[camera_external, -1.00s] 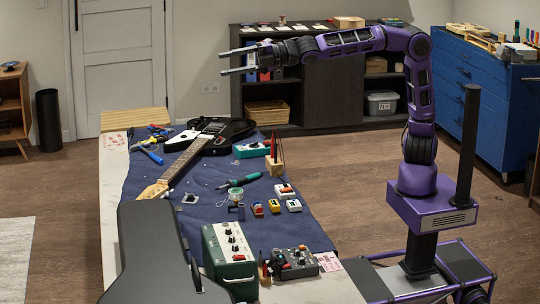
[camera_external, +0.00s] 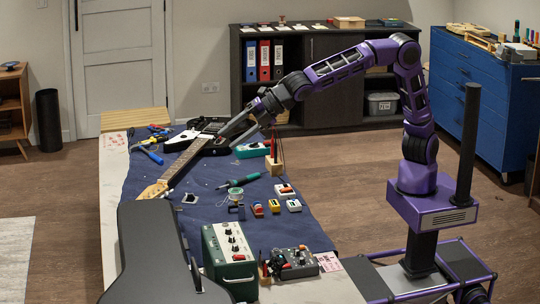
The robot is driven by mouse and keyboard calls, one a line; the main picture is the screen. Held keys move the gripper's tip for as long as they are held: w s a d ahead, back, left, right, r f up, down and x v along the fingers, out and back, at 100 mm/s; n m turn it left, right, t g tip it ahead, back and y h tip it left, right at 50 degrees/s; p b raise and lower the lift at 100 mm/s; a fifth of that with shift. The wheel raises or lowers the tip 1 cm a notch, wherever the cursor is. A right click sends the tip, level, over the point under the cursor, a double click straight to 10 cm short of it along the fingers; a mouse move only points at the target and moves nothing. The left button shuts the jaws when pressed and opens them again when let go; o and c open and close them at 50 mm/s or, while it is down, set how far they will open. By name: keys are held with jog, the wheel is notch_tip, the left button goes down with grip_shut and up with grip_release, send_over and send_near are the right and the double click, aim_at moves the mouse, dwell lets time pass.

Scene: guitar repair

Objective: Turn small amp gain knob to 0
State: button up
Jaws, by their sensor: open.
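The small amp (camera_external: 229,255) is a green box with a pale front panel and several dark and red knobs, at the near end of the workbench. I cannot tell which knob is the gain knob or where it points. My gripper (camera_external: 226,142) is open and empty. It points down and left above the far part of the bench, over the black guitar's body, well away from the amp.
Several pedals (camera_external: 274,206) and a wooden block with upright tools (camera_external: 274,165) lie along the blue mat (camera_external: 215,208). The guitar neck (camera_external: 184,162) crosses the mat.

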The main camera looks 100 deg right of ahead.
jog(key=s+a+f+g, duration=0.2)
jog(key=s+f+g, duration=0.1)
jog(key=f, duration=0.8)
jog(key=s+a+f+g, duration=0.2)
jog(key=s+f+g, duration=0.2)
jog(key=f, duration=0.7)
jog(key=s+a+f+g+y, duration=0.1)
jog(key=s+a+f+g, duration=0.1)
jog(key=s+f+g, duration=0.2)
jog(key=shift+s+a+f+m, duration=0.15)
jog(key=shift+s+f, duration=0.4)
jog(key=shift+f, duration=0.65)
jog(key=shift+s+f+m, duration=0.1)
jog(key=shift+s+f, duration=0.4)
jog(key=shift+f, duration=0.65)
jog(key=shift+s+a+f+m, duration=0.15)
jog(key=shift+s+f, duration=0.4)
jog(key=shift+f, duration=0.65)
jog(key=shift+f+t+b, duration=0.25)
jog(key=shift+t+b, duration=0.05)
jog(key=shift+b, duration=0.65)
jog(key=shift+d+r+t+b, duration=0.15)
jog(key=shift+t+b, duration=0.35)
jog(key=shift+b, duration=0.6)
jog(key=shift+s+r, duration=0.1)
jog(key=shift+r, duration=0.1)
